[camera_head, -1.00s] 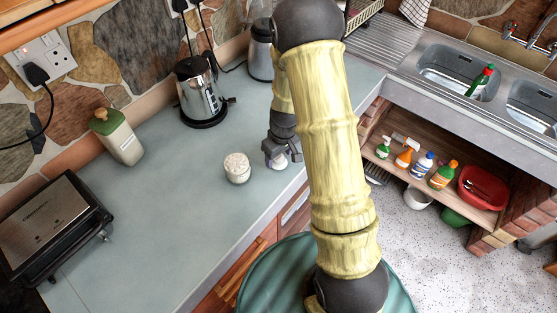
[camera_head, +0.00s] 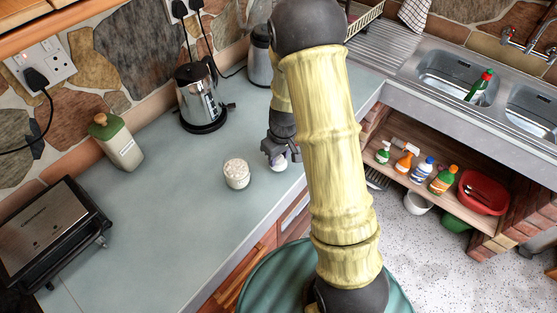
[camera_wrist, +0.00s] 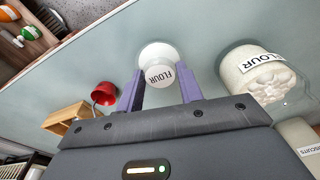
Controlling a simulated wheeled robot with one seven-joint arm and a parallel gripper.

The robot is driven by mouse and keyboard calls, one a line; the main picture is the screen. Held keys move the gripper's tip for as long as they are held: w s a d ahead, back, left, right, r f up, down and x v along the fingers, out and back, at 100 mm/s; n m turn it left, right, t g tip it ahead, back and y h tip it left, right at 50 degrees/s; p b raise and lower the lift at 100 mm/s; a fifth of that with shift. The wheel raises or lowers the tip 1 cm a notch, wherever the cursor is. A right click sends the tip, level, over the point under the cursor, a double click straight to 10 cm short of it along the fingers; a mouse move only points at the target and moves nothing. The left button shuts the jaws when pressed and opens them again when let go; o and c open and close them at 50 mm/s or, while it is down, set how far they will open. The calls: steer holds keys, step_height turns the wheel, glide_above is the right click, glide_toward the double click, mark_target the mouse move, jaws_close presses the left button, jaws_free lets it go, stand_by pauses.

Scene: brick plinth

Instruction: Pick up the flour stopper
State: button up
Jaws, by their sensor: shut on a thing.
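The flour stopper (camera_wrist: 156,55) is white and round, with a knob lettered FLOUR. It sits between the purple fingers of my gripper (camera_wrist: 160,82), which is shut on it. In the head view my gripper (camera_head: 281,153) points down near the counter's front edge, with the stopper (camera_head: 278,165) small and pale below it. I cannot tell whether the stopper touches the counter. The flour jar (camera_head: 236,173) stands just left of my gripper. In the wrist view the glass jar (camera_wrist: 262,72), labelled FLOUR, is at the right, apart from the fingers.
A kettle (camera_head: 200,97) stands behind, near the wall. A green-topped bottle (camera_head: 117,143) and a black grill (camera_head: 52,232) are at left. The sink (camera_head: 452,80) is at right, above a shelf of spray bottles (camera_head: 403,162). The counter's left middle is clear.

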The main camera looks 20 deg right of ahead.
mark_target(279, 158)
step_height(279, 158, up, 8)
steer(key=shift+f+b, duration=0.1)
steer(key=shift+b, duration=0.25)
stand_by(0.4)
steer(key=p, duration=0.3)
steer(key=shift+w+d+f+m, duration=0.1)
steer(key=shift+w+f+m, duration=0.15)
steer(key=shift+f+m, duration=0.15)
steer(key=f+m+p, duration=0.2)
steer(key=f+p, duration=0.1)
steer(key=p, duration=0.1)
steer(key=f+m+p, duration=0.2)
steer(key=f+p, duration=0.1)
steer(key=p, duration=0.2)
steer(key=shift+s+f+h, duration=0.2)
steer(key=shift+h, duration=0.1)
steer(key=shift+f, duration=0.45)
